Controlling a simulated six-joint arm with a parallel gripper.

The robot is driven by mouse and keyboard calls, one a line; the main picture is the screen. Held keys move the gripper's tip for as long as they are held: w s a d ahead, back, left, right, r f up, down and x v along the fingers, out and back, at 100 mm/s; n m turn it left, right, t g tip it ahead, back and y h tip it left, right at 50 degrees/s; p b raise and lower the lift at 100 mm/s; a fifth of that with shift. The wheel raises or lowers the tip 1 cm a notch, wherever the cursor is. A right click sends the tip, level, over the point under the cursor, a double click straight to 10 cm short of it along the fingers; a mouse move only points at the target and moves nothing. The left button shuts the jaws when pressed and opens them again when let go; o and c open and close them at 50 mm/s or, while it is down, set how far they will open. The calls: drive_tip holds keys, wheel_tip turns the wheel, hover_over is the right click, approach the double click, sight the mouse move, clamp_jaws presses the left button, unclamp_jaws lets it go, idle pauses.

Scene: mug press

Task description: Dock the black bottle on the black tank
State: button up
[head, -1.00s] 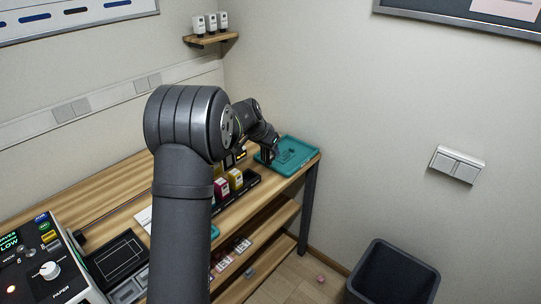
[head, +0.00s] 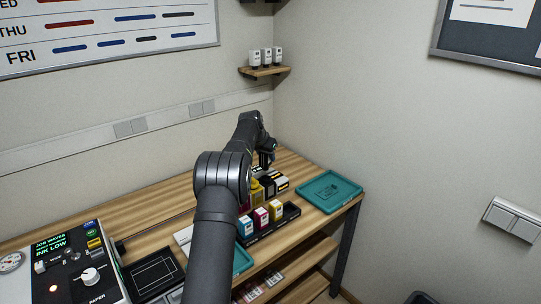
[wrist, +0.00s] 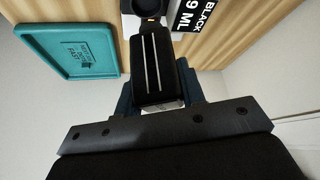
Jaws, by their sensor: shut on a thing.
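In the wrist view the black bottle (wrist: 155,70), with two pale stripes, is between the jaws of my gripper (wrist: 160,98), which is shut on it. Its narrow neck with an orange band points toward the top of the picture, near a dark round part (wrist: 147,8). I cannot tell whether they touch. In the head view my gripper (head: 267,160) is above the back of the bench, by a dark block with a white label (head: 281,184), perhaps the black tank. My arm partly hides this area.
A teal tray (head: 329,187) lies to the right and shows in the wrist view (wrist: 70,52). A yellow bottle (head: 257,193) stands left of the dark block. Blue, magenta and yellow cartridges (head: 261,215) stand in a black holder in front. A control panel (head: 70,270) is at far left.

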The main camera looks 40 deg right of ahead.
sight(265, 164)
drive_tip(key=shift+f, duration=2.25)
drive_tip(key=shift+s+f, duration=0.1)
drive_tip(key=shift+f, duration=0.5)
drive_tip(key=o, duration=0.8)
drive_tip(key=shift+v, duration=5.55)
drive_tip(key=shift+d+f, duration=0.1)
drive_tip(key=shift+x, duration=4.35)
